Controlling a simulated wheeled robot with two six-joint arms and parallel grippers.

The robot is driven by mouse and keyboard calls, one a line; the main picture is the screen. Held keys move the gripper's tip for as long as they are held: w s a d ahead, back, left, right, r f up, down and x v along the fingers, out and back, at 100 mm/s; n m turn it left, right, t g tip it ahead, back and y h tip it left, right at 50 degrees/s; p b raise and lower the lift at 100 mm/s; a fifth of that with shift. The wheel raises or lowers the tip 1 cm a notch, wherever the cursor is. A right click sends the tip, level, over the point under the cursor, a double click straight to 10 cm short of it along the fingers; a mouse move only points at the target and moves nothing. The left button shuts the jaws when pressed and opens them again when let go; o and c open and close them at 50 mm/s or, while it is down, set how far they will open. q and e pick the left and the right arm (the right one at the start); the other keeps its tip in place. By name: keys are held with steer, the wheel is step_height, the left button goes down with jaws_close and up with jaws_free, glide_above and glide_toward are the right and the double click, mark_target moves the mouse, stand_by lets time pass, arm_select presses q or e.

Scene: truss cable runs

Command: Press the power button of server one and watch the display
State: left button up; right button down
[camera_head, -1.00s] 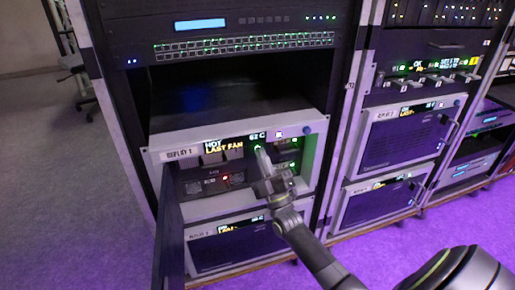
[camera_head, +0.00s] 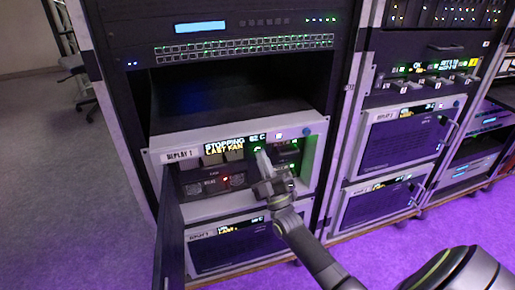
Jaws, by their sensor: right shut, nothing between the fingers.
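Server one is the grey-framed unit labelled "REPLAY 1" (camera_head: 180,155) in the left rack, with its front door (camera_head: 170,235) swung open to the left. Its display (camera_head: 235,146) reads "STOPPING", "LAST FAN" and "62 C" or similar. A lit button (camera_head: 307,132) sits at the right end of the top frame, with a pale square (camera_head: 279,135) left of it. My right gripper (camera_head: 263,158) is shut and empty, with its tips in front of the open bay just below the display. Whether it touches anything I cannot tell. My left gripper is not in view.
Inside the bay are fan modules (camera_head: 236,180), one with a red light. A second server (camera_head: 235,247) sits below. Another rack (camera_head: 400,140) stands to the right with more servers. An empty dark slot (camera_head: 235,95) is above. Purple-lit floor (camera_head: 410,250) is clear in front.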

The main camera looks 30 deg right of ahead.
steer(key=shift+s+a, duration=0.15)
steer(key=shift+s, duration=0.35)
steer(key=s+p, duration=0.1)
steer(key=s, duration=0.1)
steer(key=s+a+p, duration=0.1)
steer(key=s+p, duration=0.1)
steer(key=s, duration=0.1)
steer(key=shift+a, duration=0.1)
steer(key=shift+w, duration=0.1)
stand_by(0.7)
